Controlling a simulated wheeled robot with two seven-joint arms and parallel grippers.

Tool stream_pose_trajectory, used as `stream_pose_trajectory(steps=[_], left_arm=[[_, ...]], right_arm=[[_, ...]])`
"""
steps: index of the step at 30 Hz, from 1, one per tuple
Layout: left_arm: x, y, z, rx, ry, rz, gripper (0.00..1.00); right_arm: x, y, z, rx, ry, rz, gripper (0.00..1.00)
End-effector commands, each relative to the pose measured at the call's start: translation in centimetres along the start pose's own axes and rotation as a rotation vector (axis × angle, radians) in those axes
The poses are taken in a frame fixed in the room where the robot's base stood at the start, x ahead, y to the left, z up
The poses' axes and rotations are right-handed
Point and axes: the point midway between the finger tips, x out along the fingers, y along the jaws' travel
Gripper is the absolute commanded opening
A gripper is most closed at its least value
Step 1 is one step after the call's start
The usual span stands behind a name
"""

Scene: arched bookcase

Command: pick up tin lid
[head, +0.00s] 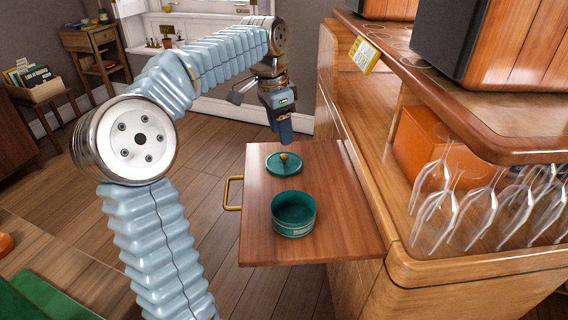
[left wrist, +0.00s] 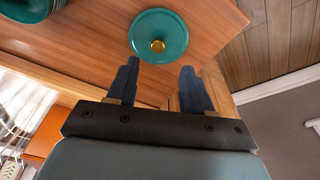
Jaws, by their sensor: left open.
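The tin lid (head: 284,165) is a round teal disc with a gold knob, lying on the pulled-out wooden board (head: 260,240). It also shows in the left wrist view (left wrist: 172,28), just beyond my fingertips. The open teal tin (head: 294,216) stands nearer on the same board, apart from the lid; its edge shows at the top left of the left wrist view (left wrist: 28,8). My left gripper (head: 285,138) hangs above and behind the lid, fingers pointing down. In the left wrist view its two fingers (left wrist: 159,72) are apart with nothing between them. My right gripper is not in view.
The board has a gold handle (head: 233,193) on its left side. The bookcase (head: 470,230) stands close on the right, with upturned wine glasses (head: 470,205), an orange box (head: 425,145) and an overhanging upper shelf (head: 480,125). Open floor lies left of the board.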

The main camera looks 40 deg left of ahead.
Motion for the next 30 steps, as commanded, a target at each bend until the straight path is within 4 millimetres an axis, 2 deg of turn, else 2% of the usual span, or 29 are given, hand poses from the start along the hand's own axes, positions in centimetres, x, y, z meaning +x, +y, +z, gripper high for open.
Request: stream_pose_trajectory(steps=[1,7,15,23,30], left_arm=[[0.8,0.0,0.1,0.000,-0.001,0.001,0.51],[2.4,0.1,0.2,0.000,-0.001,0.001,0.51],[6.3,0.3,0.5,0.000,-0.001,0.001,0.51],[6.6,0.3,0.4,0.000,0.001,-0.001,0.51],[6.6,0.3,0.4,0.000,0.001,-0.001,0.15]], right_arm=[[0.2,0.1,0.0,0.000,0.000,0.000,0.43],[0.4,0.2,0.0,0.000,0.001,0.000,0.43],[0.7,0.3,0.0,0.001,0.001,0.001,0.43],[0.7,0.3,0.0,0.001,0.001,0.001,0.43],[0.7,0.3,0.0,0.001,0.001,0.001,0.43]])
